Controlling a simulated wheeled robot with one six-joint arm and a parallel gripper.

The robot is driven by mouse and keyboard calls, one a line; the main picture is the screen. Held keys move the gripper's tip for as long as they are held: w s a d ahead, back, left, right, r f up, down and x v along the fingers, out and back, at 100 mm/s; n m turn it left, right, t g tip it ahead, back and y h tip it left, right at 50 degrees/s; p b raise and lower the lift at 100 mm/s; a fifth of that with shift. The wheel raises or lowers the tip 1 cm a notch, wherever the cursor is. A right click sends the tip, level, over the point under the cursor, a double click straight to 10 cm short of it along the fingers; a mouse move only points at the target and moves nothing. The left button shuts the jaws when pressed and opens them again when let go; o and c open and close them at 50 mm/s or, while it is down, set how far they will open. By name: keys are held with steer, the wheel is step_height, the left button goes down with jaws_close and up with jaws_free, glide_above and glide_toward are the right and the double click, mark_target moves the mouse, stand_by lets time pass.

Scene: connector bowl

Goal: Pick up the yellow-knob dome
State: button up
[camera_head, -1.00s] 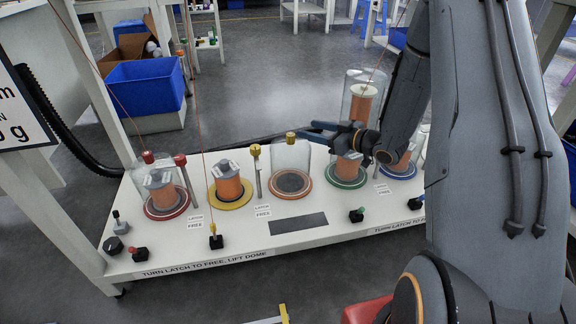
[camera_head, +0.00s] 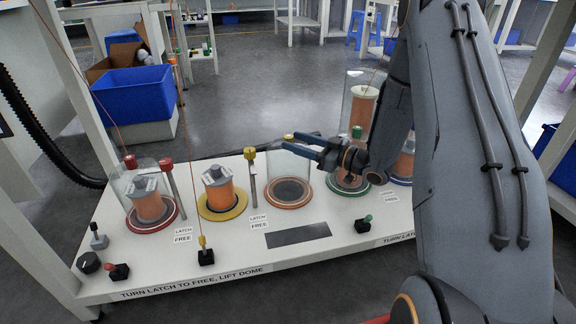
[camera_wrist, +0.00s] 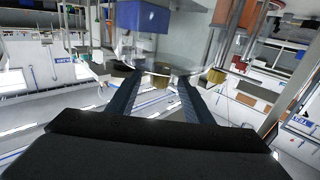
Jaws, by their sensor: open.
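The yellow-knob dome (camera_head: 300,164) is clear and stands upright, apparently on the orange-ringed pad (camera_head: 291,207). Its brass-yellow knob (camera_head: 289,137) is on top. My gripper (camera_head: 291,141) reaches in from the right at knob height with its fingers open. In the wrist view a yellow knob (camera_wrist: 160,81) shows between the tips of my gripper (camera_wrist: 160,76), with a clear dome top beyond it. I cannot tell whether either finger touches the knob.
A yellow-topped post (camera_head: 251,175) stands just left of the dome. The spool (camera_head: 217,193) on the yellow ring has no visible dome.

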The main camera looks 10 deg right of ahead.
mark_target(288, 140)
steer(key=shift+f+b+x, duration=0.25)
steer(key=shift+b+x, duration=0.45)
steer(key=shift+x, duration=0.55)
steer(key=shift+w+a+r, duration=0.15)
steer(key=shift+w+a, duration=0.1)
steer(key=shift+a, duration=0.05)
jaws_close()
